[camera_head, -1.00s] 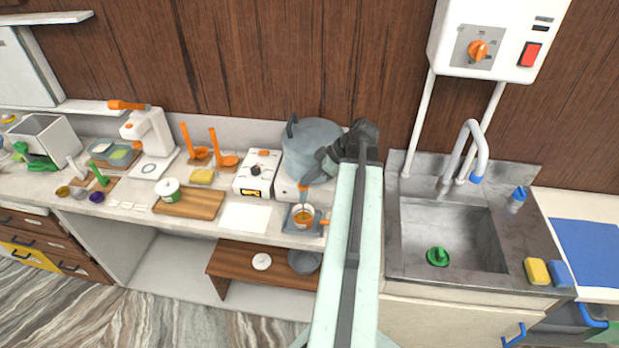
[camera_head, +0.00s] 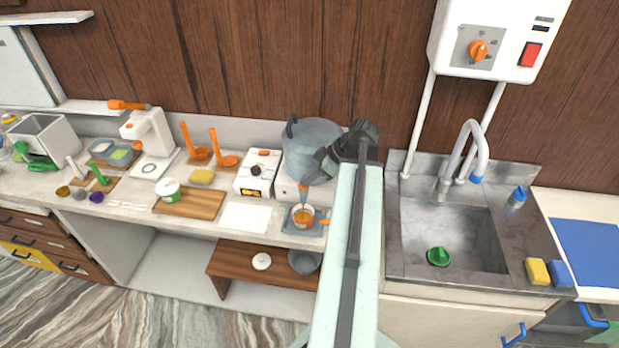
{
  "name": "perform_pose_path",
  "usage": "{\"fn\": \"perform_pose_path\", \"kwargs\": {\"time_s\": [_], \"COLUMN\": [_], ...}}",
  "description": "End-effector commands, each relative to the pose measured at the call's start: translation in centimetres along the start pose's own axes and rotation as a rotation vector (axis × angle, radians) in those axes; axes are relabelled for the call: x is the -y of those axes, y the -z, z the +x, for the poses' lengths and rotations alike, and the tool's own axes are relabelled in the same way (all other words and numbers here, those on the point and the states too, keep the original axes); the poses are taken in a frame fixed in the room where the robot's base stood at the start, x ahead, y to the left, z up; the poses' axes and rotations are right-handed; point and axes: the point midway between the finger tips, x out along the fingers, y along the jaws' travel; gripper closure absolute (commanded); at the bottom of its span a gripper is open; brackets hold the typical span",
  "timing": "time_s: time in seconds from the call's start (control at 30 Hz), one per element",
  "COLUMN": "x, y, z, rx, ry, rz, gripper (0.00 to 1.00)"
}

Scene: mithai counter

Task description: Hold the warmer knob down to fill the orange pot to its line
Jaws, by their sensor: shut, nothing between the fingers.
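The warmer is a large grey vat (camera_head: 311,148) on a white base (camera_head: 284,190), at the back of the counter. A small orange part, apparently its knob (camera_head: 304,184), shows at the vat's lower front. The orange pot (camera_head: 303,222) stands below it on a blue-grey mat, its handle to the right and orange-brown contents inside; its line is too small to make out.
A white control box (camera_head: 257,173) and a white sheet (camera_head: 245,217) lie left of the pot, then a wooden board (camera_head: 189,203) with a lidded tub (camera_head: 168,189). The sink (camera_head: 450,240) is right of my arm. A lower shelf (camera_head: 245,265) is under the counter.

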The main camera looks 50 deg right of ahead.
Motion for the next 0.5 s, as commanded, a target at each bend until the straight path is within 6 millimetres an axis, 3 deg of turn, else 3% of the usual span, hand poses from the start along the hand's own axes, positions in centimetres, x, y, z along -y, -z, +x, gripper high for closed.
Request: {"fn": "perform_pose_path", "kwargs": {"time_s": [0.27, 0.5], "x": [0.0, 0.2], "y": [0.1, 2.5], "z": [-0.1, -2.4], "rx": [0.005, 0.002], "ry": [0.0, 0.0], "rz": [-0.002, -0.005], "gripper": [1.0, 1.0]}}
